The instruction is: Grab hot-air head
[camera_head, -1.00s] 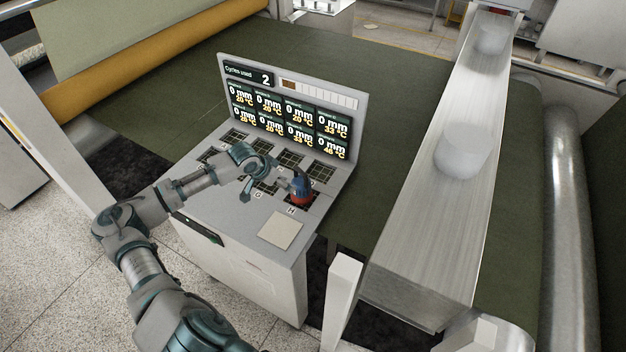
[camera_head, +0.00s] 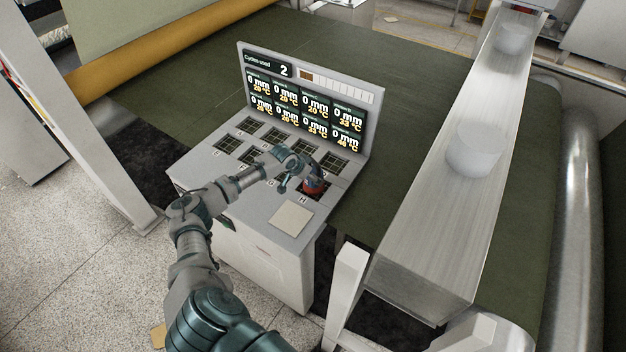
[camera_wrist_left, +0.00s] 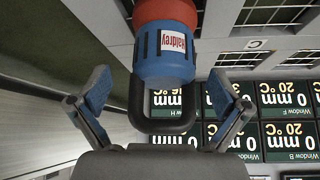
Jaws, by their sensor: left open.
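The hot-air head (camera_head: 314,188) is a red and blue tool with a black loop handle. It stands on the grid window by the letter H at the right front of the console (camera_head: 255,205). In the left wrist view, the hot-air head (camera_wrist_left: 165,62) carries a "Haldrey" label, and its handle points toward my palm. My left gripper (camera_head: 298,180) is just left of the tool. In the left wrist view, its blue-padded fingers (camera_wrist_left: 160,98) are spread on either side of the handle, apart from it. My right gripper is not in view.
The console's upright display (camera_head: 305,105) rises behind the windows, reading "Cycles used 2". A pale square plate (camera_head: 290,219) lies at the front right of the console. A green belt (camera_head: 415,100) runs behind, and a metal beam (camera_head: 440,225) stands to the right.

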